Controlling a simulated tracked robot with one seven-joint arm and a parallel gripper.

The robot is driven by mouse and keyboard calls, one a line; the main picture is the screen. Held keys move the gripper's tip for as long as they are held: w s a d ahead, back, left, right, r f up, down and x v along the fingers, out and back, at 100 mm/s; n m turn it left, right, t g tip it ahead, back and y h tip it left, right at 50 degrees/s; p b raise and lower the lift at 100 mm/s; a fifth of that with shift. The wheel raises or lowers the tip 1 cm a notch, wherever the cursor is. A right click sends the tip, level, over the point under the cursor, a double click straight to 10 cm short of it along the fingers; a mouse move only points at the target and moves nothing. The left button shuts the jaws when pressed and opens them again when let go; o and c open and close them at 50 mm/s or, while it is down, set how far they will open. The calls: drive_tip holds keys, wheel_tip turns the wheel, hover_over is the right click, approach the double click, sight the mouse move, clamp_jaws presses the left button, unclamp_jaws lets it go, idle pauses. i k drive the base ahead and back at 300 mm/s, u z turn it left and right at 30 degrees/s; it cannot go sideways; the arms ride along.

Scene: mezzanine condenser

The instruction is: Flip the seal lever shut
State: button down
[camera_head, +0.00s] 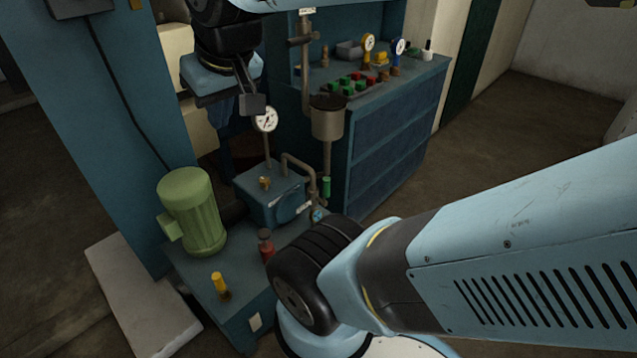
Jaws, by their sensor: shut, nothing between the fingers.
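My gripper (252,103) hangs at the upper middle, fingers pointing down and together, with nothing seen between them. It is just above and left of a white dial gauge (266,119) in the picture; I cannot tell whether it touches it. No part is clearly labelled as the seal lever. Candidates are a green handle (326,187) hanging below the grey cup (327,118), and an upright yellow handle (218,285) at the front of the blue base (205,272). Both are apart from my gripper. My arm hides the right part of the base.
A green motor (193,212), a blue pump box (272,193), pipes and a red-and-black fitting (266,247) crowd the base. A blue cabinet (395,138) behind carries coloured blocks and gauges. A blue column (118,120) stands left. Floor at right is open.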

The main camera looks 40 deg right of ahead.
sight(326, 180)
drive_tip(key=z, duration=0.3)
drive_tip(key=k, duration=1)
drive_tip(key=z, duration=0.7)
drive_tip(key=i, duration=1)
drive_tip(key=u, duration=0.05)
